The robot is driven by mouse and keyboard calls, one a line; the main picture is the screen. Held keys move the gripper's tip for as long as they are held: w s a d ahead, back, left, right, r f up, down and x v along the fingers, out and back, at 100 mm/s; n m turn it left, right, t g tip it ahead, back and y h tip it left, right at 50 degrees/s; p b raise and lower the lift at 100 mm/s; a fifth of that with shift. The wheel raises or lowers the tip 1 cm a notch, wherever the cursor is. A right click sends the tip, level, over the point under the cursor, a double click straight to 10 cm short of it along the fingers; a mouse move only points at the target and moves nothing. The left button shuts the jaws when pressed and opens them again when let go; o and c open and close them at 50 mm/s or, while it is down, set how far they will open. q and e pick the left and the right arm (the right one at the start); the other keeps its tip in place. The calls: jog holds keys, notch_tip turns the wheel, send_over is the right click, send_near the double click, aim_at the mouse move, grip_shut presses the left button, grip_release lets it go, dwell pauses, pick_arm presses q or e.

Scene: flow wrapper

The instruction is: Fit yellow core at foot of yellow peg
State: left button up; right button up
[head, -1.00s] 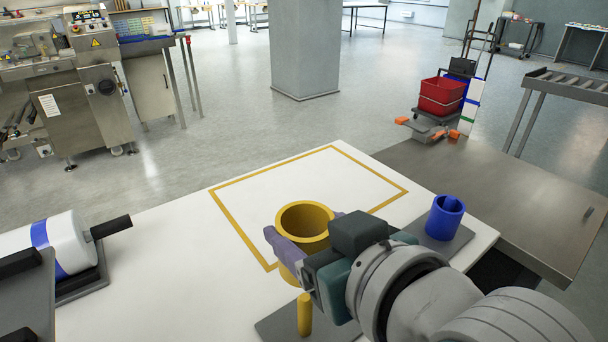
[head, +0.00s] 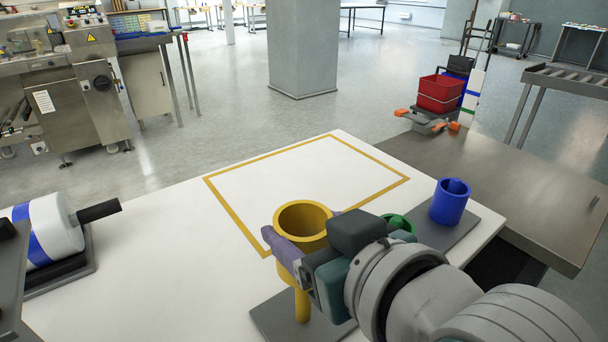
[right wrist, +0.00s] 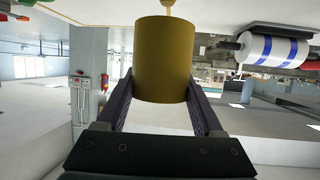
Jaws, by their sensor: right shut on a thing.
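The yellow core (head: 284,274), a wide open-topped tube, is upright in my right gripper (head: 300,250). The fingers are shut on its sides, also seen in the right wrist view (right wrist: 162,95). The yellow peg (head: 303,307) stands on a grey plate (head: 268,318) directly below the core in the head view. Its upper end is hidden by the core, so I cannot tell whether the tip is inside. A thin yellow piece of the peg (right wrist: 167,4) shows past the core's far end in the right wrist view. My left gripper is not clearly in view.
A blue core (head: 449,204) stands around a blue peg on the plate's right part. A green core (head: 399,223) shows partly behind my right wrist. A white roll with blue bands (head: 45,235) lies at left. The yellow-outlined area (head: 310,180) is empty.

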jog(key=shift+f+b, duration=0.5)
jog(key=shift+f, duration=0.25)
pick_arm(q)
jog(key=shift+f+b, duration=2.15)
jog(key=shift+f, duration=0.8)
pick_arm(e)
jog(key=shift+f, duration=3.1)
jog(key=o, duration=1.4)
jog(key=shift+c, duration=0.2)
pick_arm(q)
jog(key=shift+r, duration=0.1)
